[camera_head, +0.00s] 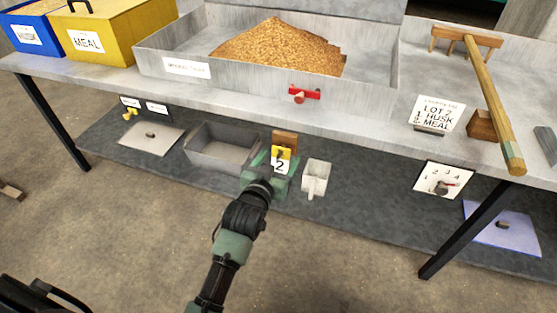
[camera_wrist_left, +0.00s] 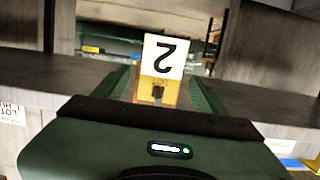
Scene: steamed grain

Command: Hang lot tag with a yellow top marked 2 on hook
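The lot tag (camera_head: 279,166) has a yellow top and a white lower part marked 2. It is upright in front of a small wooden block (camera_head: 285,138) at the lower shelf, below the table's front edge. In the left wrist view the tag (camera_wrist_left: 163,55) appears upside down, with a small dark piece on its yellow part. My left gripper (camera_head: 276,166) has its green fingers spread, one on each side of the tag; I cannot tell whether they touch its edges. Small yellow hooks (camera_head: 129,114) show at the left under white labels. My right gripper is not in view.
A grey bin (camera_head: 222,149) stands left of my left gripper and a white scoop (camera_head: 316,178) right of it. The table's front edge (camera_head: 230,91) overhangs the shelf. A red handle (camera_head: 302,95) sticks out there. A numbered dial card (camera_head: 442,181) is at right.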

